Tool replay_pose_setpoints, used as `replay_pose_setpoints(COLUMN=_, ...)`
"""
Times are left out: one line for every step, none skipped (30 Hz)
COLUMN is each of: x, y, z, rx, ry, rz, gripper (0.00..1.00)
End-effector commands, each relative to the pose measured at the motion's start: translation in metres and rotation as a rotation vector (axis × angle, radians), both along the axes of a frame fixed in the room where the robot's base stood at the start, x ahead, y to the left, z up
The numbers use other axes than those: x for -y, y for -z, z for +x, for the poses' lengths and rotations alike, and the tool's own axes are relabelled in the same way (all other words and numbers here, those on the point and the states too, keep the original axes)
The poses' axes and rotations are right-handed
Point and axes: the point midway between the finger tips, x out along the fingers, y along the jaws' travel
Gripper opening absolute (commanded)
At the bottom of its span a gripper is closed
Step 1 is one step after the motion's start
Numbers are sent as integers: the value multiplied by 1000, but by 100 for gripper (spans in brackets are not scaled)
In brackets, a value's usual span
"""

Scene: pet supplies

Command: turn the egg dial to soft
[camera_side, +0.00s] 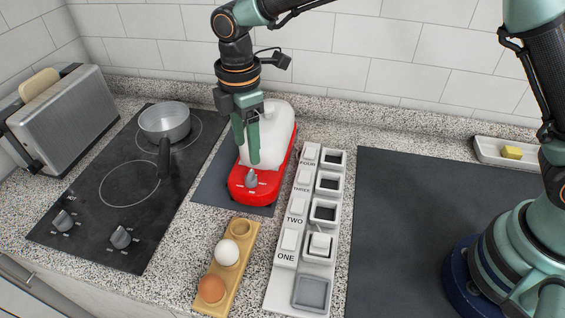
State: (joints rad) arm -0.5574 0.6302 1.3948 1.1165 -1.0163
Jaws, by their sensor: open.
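The egg dial (252,180) is a small grey knob on the front of a red egg cooker (236,188) with a cloudy white lid (276,125). Marks around the dial are too small to read, so its setting cannot be told. My gripper (246,160) points down above the dial, its green fingers in front of the lid. It is open, with nothing seen between the fingers. From this angle I cannot tell whether a fingertip touches the dial.
A wooden holder (240,230) with a white egg (227,252) and a brown egg (211,289) stands in front. A white numbered rack (287,262) is to the right. A hob (95,205) with a pot (164,122) and a toaster (60,115) are left.

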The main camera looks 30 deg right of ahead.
Motion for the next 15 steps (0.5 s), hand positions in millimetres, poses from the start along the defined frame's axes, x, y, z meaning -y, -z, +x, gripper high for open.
replay_pose_setpoints(x=1, y=12, z=-1, rx=-5, ry=1, rz=-3, gripper=62)
replay_pose_setpoints(x=1, y=18, z=-1, rx=-5, ry=1, rz=-3, gripper=62)
replay_pose_setpoints(x=1, y=26, z=-1, rx=-5, ry=1, rz=-3, gripper=62)
replay_pose_setpoints(x=1, y=31, z=-1, rx=-5, ry=1, rz=-3, gripper=62)
replay_pose_setpoints(x=1, y=37, z=-1, rx=-4, ry=2, rz=-3, gripper=62)
replay_pose_setpoints(x=1, y=44, z=-1, rx=-5, ry=2, rz=-3, gripper=62)
replay_pose_setpoints(x=1, y=49, z=-1, rx=-4, ry=2, rz=-3, gripper=62)
replay_pose_setpoints(x=1, y=54, z=-1, rx=-4, ry=2, rz=-3, gripper=62)
replay_pose_setpoints(x=1, y=60, z=-1, rx=-4, ry=2, rz=-2, gripper=62)
replay_pose_setpoints(x=1, y=64, z=-1, rx=-3, ry=2, rz=-2, gripper=62)
replay_pose_setpoints(x=1, y=67, z=-1, rx=-3, ry=2, rz=-2, gripper=62)
replay_pose_setpoints(x=1, y=72, z=-1, rx=-3, ry=2, rz=-2, gripper=62)
replay_pose_setpoints(x=1, y=74, z=0, rx=-2, ry=2, rz=-1, gripper=62)
replay_pose_setpoints(x=1, y=76, z=0, rx=-1, ry=2, rz=-1, gripper=62)
replay_pose_setpoints(x=1, y=79, z=0, rx=-1, ry=2, rz=-1, gripper=62)
